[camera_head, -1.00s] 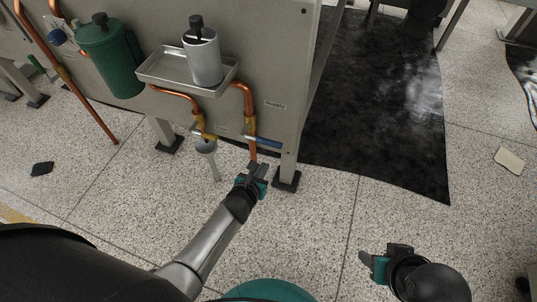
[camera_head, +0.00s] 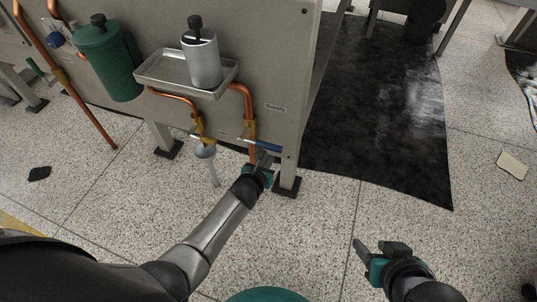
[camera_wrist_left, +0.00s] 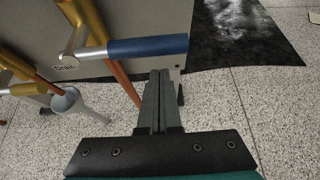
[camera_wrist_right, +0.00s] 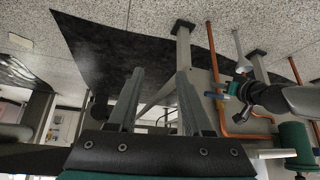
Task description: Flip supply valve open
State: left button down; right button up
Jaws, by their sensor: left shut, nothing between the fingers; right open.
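The supply valve's blue lever handle (camera_head: 262,145) sticks out to the right from a brass valve body (camera_head: 249,128) on a copper pipe, under the "Supply" label (camera_head: 275,107). In the left wrist view the blue handle (camera_wrist_left: 148,46) lies level across the picture, on a silver lever. My left gripper (camera_head: 264,157) is shut and empty, its fingertips just below the handle; whether they touch it I cannot tell. In the left wrist view its closed fingers (camera_wrist_left: 160,75) point at the handle's underside. My right gripper (camera_head: 378,246) is open and empty, well to the right above the floor.
A second brass valve (camera_head: 200,130) stands left of the supply valve, above a grey funnel (camera_head: 205,151). A metal tray (camera_head: 160,75) with a silver canister (camera_head: 203,62) juts from the panel above. A panel leg (camera_head: 288,172) stands close right of my left gripper. Floor between grippers is clear.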

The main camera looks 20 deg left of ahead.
pick_arm(q)
jog(key=shift+w+r, duration=0.1)
jog(key=shift+r, duration=0.7)
pick_arm(e)
jog(key=shift+s+d+r+g+h, duration=0.2)
jog(key=shift+s+d+g+h, duration=0.15)
jog(key=shift+s+d, duration=0.35)
pick_arm(q)
jog(key=shift+r+p, duration=0.25)
jog(key=shift+p, duration=0.4)
pick_arm(e)
jog(key=shift+s+d+g, duration=0.45)
jog(key=shift+d+g, duration=0.1)
jog(key=shift+g, duration=0.1)
jog(key=shift+f, duration=0.15)
